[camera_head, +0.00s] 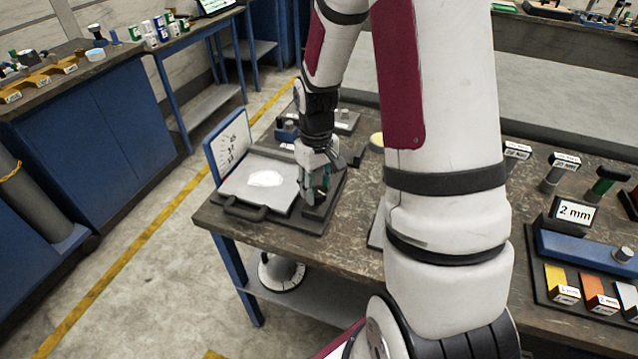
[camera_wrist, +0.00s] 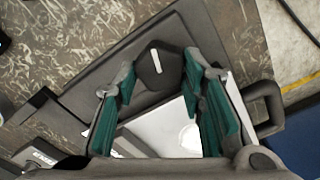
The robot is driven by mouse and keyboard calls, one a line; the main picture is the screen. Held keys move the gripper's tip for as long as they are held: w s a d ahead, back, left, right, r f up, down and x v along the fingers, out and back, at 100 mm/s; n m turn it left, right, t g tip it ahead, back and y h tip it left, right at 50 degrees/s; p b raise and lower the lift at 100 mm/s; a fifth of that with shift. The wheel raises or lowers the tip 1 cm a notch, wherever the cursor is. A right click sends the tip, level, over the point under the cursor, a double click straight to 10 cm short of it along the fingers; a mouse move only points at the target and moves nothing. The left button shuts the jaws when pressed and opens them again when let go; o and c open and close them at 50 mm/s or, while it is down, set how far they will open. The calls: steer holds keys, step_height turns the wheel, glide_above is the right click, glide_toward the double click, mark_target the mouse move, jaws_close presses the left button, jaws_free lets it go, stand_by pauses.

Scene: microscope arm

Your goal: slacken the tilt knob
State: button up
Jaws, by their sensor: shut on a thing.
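The tilt knob (camera_wrist: 158,66) is a dark faceted knob with a white line on its top. It sits on a dark base beside a pale tilt plate (camera_head: 238,182) with a white patch. My gripper (camera_head: 316,188) points down at the right edge of the plate. In the wrist view its green-padded fingers (camera_wrist: 158,78) stand on either side of the knob and are shut on it. In the head view the fingers largely hide the knob. A blue-edged white scale panel (camera_head: 232,140) stands upright at the plate's far left side.
A dark handle (camera_head: 243,211) sticks out at the plate's front. The worn bench top (camera_head: 285,244) is bare in front. On the right are a "2 mm" sign (camera_head: 575,212) and coloured blocks. Other benches stand at the left and back.

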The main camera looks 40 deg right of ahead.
mark_target(316, 190)
steer(key=shift+n+p, duration=0.3)
steer(key=shift+n, duration=0.4)
steer(key=o, duration=1.1)
steer(key=shift+o, duration=0.2)
steer(key=shift+r, duration=0.15)
step_height(316, 190, up, 12)
